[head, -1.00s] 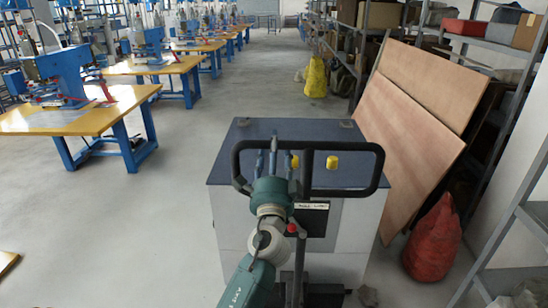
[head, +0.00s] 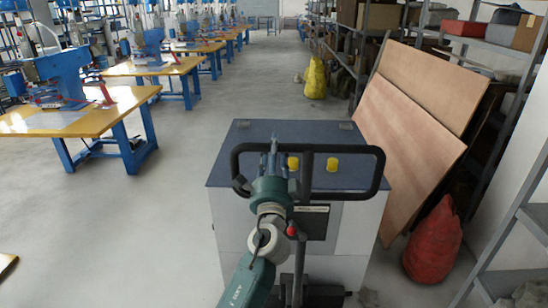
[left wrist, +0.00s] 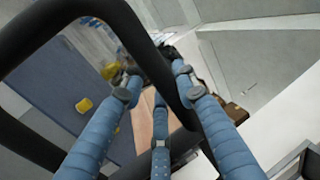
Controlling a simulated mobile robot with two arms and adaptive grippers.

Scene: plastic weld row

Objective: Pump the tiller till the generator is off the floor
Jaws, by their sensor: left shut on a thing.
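The tiller (head: 374,152) is a black loop handle on a dark stem, with a red knob on the stem. It stands in front of the generator (head: 347,240), a pale grey cabinet with a dark blue top and yellow caps. My left gripper (head: 272,150) is at the left part of the loop. In the left wrist view its blue fingers (left wrist: 160,92) are shut around the black tiller bar (left wrist: 118,22). The generator's underside is hidden, so I cannot tell whether it touches the floor. My right gripper is not in view.
Wooden panels (head: 410,135) lean on the shelving at right, with a red sack (head: 434,245) in front of them. A grey rack (head: 510,235) is at lower right. Yellow workbenches (head: 70,115) line the left. The floor (head: 150,230) left of the generator is clear.

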